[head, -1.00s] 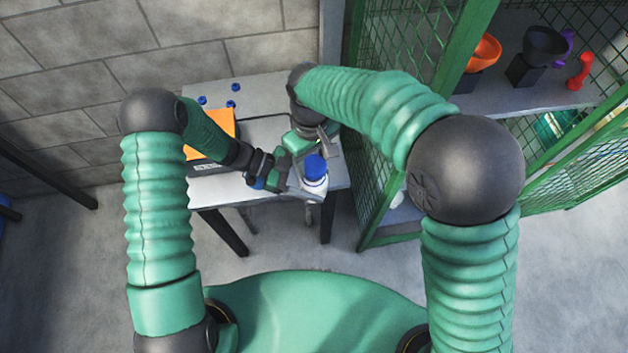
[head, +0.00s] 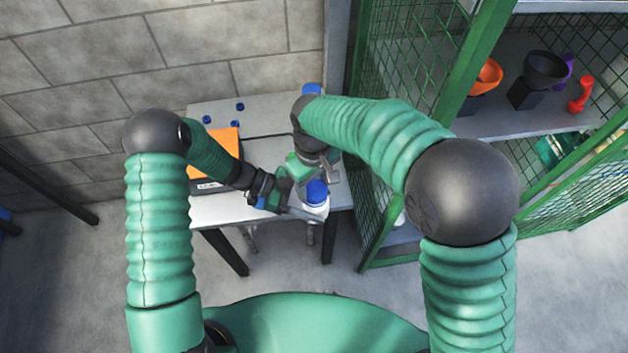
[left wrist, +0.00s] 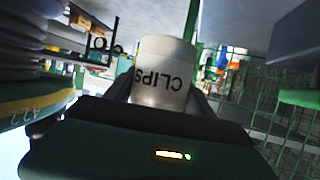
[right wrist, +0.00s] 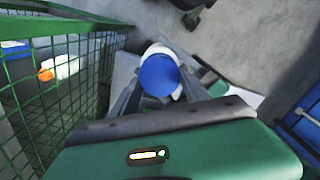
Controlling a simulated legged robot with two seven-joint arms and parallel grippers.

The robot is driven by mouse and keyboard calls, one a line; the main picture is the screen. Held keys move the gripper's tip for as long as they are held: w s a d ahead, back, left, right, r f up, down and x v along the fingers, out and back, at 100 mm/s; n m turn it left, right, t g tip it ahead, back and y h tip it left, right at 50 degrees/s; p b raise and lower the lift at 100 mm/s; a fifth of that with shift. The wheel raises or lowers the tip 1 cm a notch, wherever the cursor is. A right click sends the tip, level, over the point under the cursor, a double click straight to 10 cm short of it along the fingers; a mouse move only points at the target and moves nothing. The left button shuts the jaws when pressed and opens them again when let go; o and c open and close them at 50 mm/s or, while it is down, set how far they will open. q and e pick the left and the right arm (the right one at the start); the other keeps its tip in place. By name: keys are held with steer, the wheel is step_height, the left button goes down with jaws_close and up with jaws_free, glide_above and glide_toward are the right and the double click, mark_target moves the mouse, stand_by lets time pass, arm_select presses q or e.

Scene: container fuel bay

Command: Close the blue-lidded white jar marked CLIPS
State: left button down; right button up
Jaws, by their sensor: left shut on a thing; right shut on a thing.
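The white jar (head: 314,211) is held upright over the front right of the table, and its blue lid (head: 317,191) is on top. In the left wrist view the jar (left wrist: 162,72) shows CLIPS upside down between the left fingers. My left gripper (head: 297,206) is shut on the jar's body. My right gripper (head: 320,177) is above and shut on the lid. The right wrist view shows the lid (right wrist: 158,76) between the right fingers with the jar's white rim behind it. How tightly the lid sits on the jar is hidden.
The light table (head: 212,210) carries an orange-topped box (head: 228,143) and several small blue caps (head: 238,107) at the back left. A blue thing (head: 312,89) stands at the back right. A green mesh cage (head: 400,70) with a shelf stands close on the right.

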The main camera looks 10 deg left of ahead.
steer(key=shift+f, duration=0.55)
stand_by(0.4)
steer(key=o, duration=1.3)
steer(key=shift+c, duration=0.2)
steer(key=shift+r, duration=2.35)
steer(key=shift+c, duration=0.3)
